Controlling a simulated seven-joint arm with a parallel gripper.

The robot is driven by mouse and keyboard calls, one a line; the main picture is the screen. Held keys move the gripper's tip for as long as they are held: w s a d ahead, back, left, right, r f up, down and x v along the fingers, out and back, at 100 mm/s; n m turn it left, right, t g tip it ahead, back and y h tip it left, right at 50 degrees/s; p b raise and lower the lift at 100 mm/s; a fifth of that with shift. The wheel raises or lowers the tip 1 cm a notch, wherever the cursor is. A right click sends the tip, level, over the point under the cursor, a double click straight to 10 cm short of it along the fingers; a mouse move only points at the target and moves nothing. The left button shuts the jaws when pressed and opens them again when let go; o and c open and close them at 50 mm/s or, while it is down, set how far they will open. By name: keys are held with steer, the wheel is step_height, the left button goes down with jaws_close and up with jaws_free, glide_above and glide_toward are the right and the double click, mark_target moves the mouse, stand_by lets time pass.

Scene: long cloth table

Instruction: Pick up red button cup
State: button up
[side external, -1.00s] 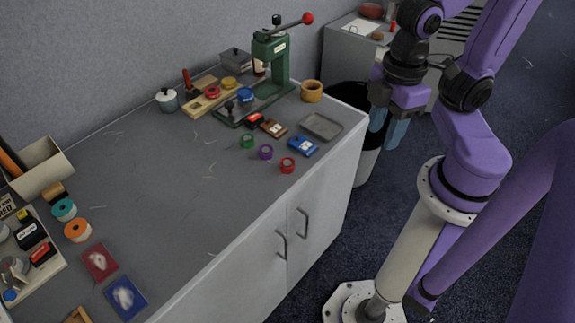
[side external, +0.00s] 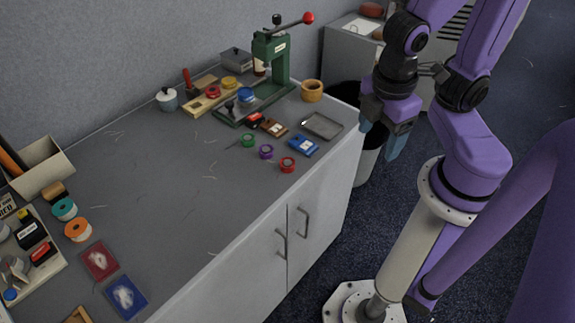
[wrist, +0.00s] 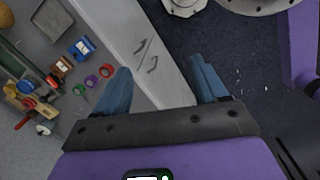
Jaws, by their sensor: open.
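A small round red cup (side external: 288,164) stands on the grey table near its front edge, and it also shows in the wrist view (wrist: 106,71). A purple cup (side external: 266,152) and a green cup (side external: 248,140) stand in a row with it. Another red round piece (side external: 213,91) sits in the wooden holder farther back. My gripper (side external: 381,138) is open and empty, beyond the table's right edge and apart from the red cup. In the wrist view its blue fingers (wrist: 162,85) are spread over the cabinet front and floor, with the red cup left of them.
A blue box (side external: 303,147), a brown box (side external: 273,128) and a grey tray (side external: 322,125) lie near the cups. A green lever press (side external: 272,65) stands behind. A dark bin (side external: 350,94) stands beside the table. The table's middle is mostly clear.

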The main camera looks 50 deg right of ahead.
steer(key=w+a+f+n+t+h, duration=0.2)
steer(key=a+f+n+t+h, duration=0.15)
steer(key=f+n+h, duration=0.35)
steer(key=n+t+y, duration=0.2)
steer(key=n+t, duration=0.8)
steer(key=n, duration=0.1)
glide_toward(288, 165)
steer(key=x, duration=0.8)
steer(key=shift+w+d, duration=0.1)
steer(key=c, duration=1.1)
